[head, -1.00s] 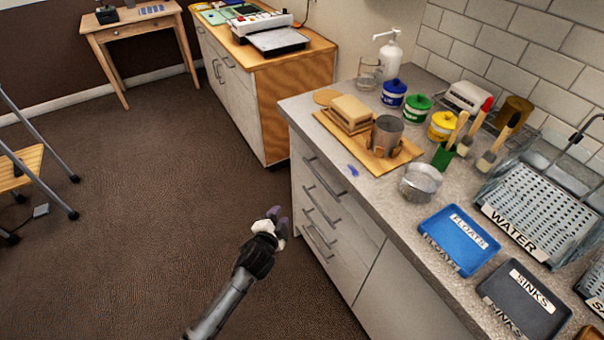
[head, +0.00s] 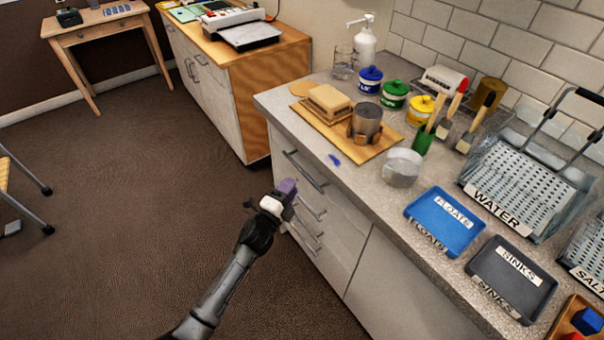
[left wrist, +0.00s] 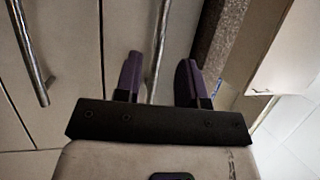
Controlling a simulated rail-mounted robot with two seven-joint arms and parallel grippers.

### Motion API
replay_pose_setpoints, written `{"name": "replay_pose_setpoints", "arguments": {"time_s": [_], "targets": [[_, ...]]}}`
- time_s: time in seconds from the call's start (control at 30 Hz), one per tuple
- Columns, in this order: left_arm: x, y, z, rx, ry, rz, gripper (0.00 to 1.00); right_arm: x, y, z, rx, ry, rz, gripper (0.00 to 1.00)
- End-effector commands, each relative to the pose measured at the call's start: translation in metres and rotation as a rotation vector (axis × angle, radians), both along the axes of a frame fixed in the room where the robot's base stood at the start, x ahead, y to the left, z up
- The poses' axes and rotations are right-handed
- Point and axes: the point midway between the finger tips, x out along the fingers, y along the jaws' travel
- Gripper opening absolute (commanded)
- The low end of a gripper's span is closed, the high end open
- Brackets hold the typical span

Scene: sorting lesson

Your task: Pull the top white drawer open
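The top white drawer (head: 340,207) is the uppermost in a stack under the countertop, and its front looks flush with the cabinet. Its bar handle (head: 305,171) is metal. My left gripper (head: 287,188) is in front of the stack, close to this handle. In the left wrist view, the purple fingers (left wrist: 159,80) are spread apart. The top handle (left wrist: 160,45) runs down between them, nearer the left finger. Whether the fingers touch the handle cannot be told. My right gripper is not in view.
Lower drawer handles (head: 310,208) sit just below; one also shows in the left wrist view (left wrist: 30,55). The countertop (head: 345,172) overhangs above, with a wooden board, a glass bowl (head: 402,167) and a blue tray (head: 445,222).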

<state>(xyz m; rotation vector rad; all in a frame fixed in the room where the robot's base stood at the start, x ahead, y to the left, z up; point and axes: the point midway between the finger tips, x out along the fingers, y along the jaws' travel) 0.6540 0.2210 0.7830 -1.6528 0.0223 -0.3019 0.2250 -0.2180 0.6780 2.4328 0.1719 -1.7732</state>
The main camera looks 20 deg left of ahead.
Motion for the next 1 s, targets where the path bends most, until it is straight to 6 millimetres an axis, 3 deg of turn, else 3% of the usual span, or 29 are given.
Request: {"name": "replay_pose_setpoints", "arguments": {"time_s": [0.2, 0.4, 0.93, 1.0], "targets": [[0.037, -0.007, 0.005, 0.000, 0.000, 0.001, 0.37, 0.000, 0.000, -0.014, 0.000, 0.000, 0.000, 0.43], [0.057, -0.012, 0.009, -0.002, 0.000, 0.001, 0.37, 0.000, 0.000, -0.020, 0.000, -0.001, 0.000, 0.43], [0.067, -0.014, 0.012, -0.002, 0.001, 0.001, 0.37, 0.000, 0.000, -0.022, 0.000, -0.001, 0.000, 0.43], [0.066, -0.014, 0.012, -0.002, 0.001, 0.001, 0.30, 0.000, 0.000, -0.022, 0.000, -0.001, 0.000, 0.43]]}}
